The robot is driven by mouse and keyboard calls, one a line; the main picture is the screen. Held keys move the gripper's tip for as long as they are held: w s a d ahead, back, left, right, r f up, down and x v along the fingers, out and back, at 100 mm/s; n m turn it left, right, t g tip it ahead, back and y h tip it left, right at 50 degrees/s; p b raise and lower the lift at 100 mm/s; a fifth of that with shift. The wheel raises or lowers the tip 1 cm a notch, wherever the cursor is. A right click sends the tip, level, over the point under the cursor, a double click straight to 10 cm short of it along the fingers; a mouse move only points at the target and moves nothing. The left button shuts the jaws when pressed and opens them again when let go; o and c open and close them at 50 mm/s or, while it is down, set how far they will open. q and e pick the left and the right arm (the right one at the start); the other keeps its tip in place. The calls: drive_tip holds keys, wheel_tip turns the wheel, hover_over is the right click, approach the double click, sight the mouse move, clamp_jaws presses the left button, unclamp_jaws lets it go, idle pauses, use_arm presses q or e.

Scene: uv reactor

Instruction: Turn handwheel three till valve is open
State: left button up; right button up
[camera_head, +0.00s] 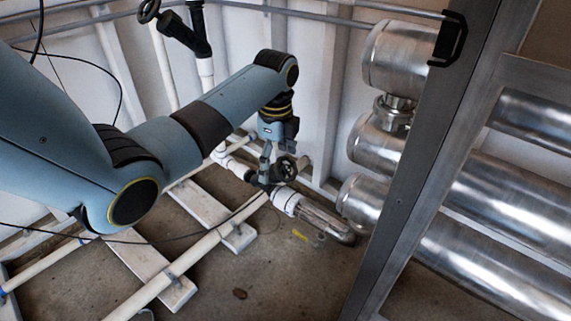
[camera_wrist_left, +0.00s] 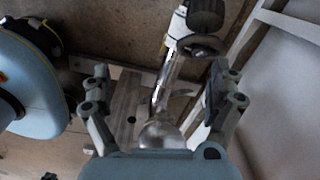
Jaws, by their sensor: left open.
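A dark handwheel (camera_head: 286,168) sits on a valve on the white pipe low by the wall in the head view. No number shows on it, so I cannot tell if it is handwheel three. My left gripper (camera_head: 266,174) points down just left of this wheel, very close; contact cannot be told. In the left wrist view my left gripper (camera_wrist_left: 160,82) has its fingers spread, with pipework seen between them. A dark round handwheel (camera_wrist_left: 199,46) shows beyond the fingertips, toward the right finger, not between the finger pads. My right gripper is out of view.
Another black handwheel (camera_head: 149,11) is at the upper left. Large shiny cylinders (camera_head: 377,144) and a grey metal post (camera_head: 425,165) stand on the right. White pipes (camera_head: 190,257) and floor supports (camera_head: 233,236) run below my left arm. Thin black cables hang at left.

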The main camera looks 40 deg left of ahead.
sight(286, 166)
use_arm(q)
drive_tip(key=w+r, duration=0.1)
drive_tip(key=w, duration=0.1)
drive_tip(key=w+a+r+m, duration=0.1)
drive_tip(key=w+r+m, duration=0.1)
drive_tip(key=w, duration=0.1)
drive_tip(key=shift+w+a+r, duration=0.1)
drive_tip(key=shift+w+a, duration=0.15)
drive_tip(key=shift+w, duration=0.05)
drive_tip(key=shift+f+m+b, duration=0.3)
wheel_tip(286, 166, down, 9)
drive_tip(key=b, duration=0.5)
drive_tip(key=shift+f, duration=0.1)
drive_tip(key=shift+w+f, duration=0.1)
drive_tip(key=shift+f, duration=0.3)
drive_tip(key=shift+r, duration=0.1)
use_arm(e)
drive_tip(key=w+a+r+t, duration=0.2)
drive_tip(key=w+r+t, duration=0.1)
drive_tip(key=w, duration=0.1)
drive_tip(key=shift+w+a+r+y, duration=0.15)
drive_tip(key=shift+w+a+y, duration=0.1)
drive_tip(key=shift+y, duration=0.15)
